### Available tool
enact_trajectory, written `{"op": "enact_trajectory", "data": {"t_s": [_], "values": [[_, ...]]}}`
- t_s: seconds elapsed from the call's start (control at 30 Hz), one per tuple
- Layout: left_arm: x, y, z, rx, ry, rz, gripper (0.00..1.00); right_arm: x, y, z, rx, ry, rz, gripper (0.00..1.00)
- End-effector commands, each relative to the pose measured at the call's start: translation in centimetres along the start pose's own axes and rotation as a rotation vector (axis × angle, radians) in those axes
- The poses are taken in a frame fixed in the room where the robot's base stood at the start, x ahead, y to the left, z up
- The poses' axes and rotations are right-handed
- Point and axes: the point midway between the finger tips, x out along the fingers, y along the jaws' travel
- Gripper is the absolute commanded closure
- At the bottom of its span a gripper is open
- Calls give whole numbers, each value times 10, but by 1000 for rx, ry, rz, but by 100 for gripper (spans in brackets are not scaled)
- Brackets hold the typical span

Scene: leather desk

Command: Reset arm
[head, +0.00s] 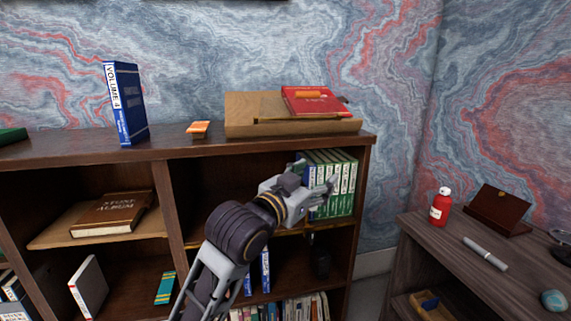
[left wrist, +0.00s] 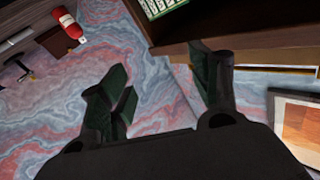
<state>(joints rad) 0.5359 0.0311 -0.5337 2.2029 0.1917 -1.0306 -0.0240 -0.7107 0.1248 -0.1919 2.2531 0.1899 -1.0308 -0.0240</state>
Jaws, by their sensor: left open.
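My left gripper (head: 325,192) is in front of the row of green books (head: 345,180) in the right upper compartment of the bookcase (head: 165,150). In the head view it overlaps the left part of that row. In the left wrist view its two dark fingers (left wrist: 165,95) are spread apart, with nothing between them but the marbled wall beyond. Part of the green row also shows at the top of the left wrist view (left wrist: 160,8). Whether the fingers touch the books cannot be told. My right gripper is not in view.
A brown album (head: 113,213) lies on the left shelf. The desk at right holds a red bottle (head: 440,206) and a silver pen (head: 484,253).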

Motion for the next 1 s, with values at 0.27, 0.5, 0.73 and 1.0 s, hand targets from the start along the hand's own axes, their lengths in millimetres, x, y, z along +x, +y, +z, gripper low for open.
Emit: {"op": "enact_trajectory", "data": {"t_s": [0.27, 0.5, 0.73, 1.0], "values": [[-15, -34, 73, -102, -101, -63, 38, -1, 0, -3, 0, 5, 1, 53], [-33, -53, 138, -178, -194, -110, 38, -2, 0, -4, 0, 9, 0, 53], [-56, -63, 203, -243, -292, -149, 38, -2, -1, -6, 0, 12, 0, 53], [-90, -63, 279, -312, -416, -186, 38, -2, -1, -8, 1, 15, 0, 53]]}}
